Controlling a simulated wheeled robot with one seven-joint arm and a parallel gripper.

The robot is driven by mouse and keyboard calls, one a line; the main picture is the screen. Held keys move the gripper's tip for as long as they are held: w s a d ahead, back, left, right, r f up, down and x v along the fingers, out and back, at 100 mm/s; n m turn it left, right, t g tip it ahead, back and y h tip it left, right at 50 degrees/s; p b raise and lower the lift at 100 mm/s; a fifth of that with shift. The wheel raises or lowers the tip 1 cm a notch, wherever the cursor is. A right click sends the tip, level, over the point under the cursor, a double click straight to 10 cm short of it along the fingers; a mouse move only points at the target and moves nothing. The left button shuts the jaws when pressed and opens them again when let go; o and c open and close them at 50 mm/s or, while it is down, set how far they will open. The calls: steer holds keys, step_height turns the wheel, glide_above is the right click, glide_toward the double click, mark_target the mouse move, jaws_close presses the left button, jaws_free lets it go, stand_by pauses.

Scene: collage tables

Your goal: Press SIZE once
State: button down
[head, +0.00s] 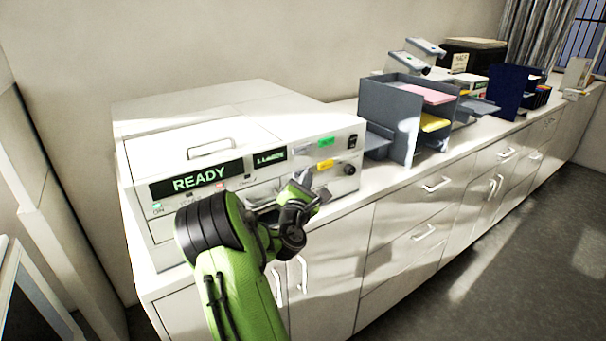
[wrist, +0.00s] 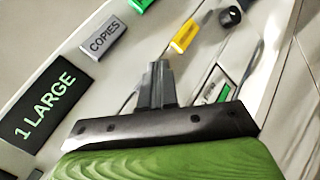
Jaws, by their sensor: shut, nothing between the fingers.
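The white machine (head: 240,135) stands on the counter with a lit READY display (head: 196,180). A smaller display (head: 270,157) reads 1 LARGE in the wrist view (wrist: 42,106). On its front are a grey COPIES button (wrist: 103,40), a green button (head: 326,142) and a yellow button (head: 325,165), also in the wrist view (wrist: 184,36). Lettering on the green and yellow buttons is unreadable, so I cannot tell which is SIZE. My gripper (wrist: 157,68) is shut and empty before the panel, its tips between the COPIES and yellow buttons in the picture. Contact cannot be told.
A dark knob (head: 352,140) sits right of the buttons. A green ON button (head: 157,206) and a red button (head: 220,186) are at the left. Grey paper trays (head: 392,115) stand right of the machine. Drawers (head: 410,240) with handles lie below; the floor at right is clear.

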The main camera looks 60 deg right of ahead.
steer(key=shift+s+a, duration=0.4)
steer(key=shift+s, duration=0.3)
steer(key=shift+b, duration=0.3)
steer(key=s, duration=0.1)
steer(key=s+a+b, duration=0.1)
steer(key=s, duration=0.1)
steer(key=s+a, duration=0.1)
steer(key=shift+s+a, duration=0.1)
steer(key=shift+s, duration=0.15)
stand_by(0.4)
